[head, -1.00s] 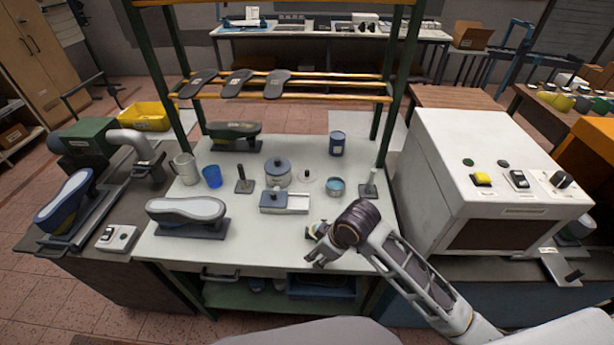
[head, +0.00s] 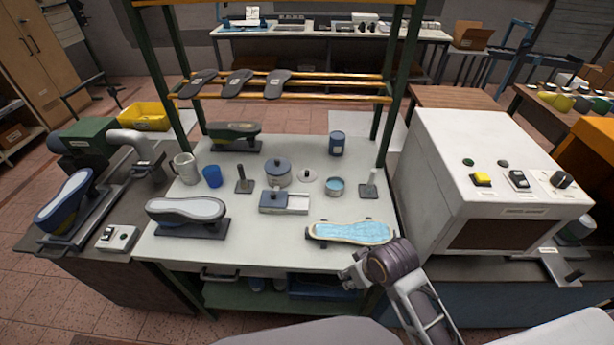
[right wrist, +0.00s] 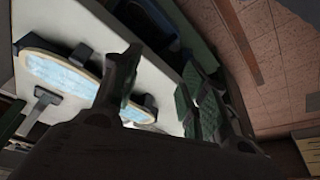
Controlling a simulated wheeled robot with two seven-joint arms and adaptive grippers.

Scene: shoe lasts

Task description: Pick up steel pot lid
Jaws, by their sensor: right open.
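A small pale round lid with a dark knob (head: 307,175) lies flat on the white workbench (head: 262,240). Just left of it stands a grey pot (head: 278,175) with a darker blue-grey top. I cannot tell for sure which of these is the steel lid. My right gripper (head: 350,277) is at the bench's front edge at the right, well short of both. Its fingers also show apart in the right wrist view (right wrist: 160,95), with nothing between them. My left gripper is not in view.
A blue-topped shoe last (head: 352,232) lies between my right gripper and the pot area. An open blue-rimmed tin (head: 334,186), a dark can (head: 337,143), small stands (head: 368,190) and a grey box (head: 283,201) surround the lid. A rack post rises behind at the right.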

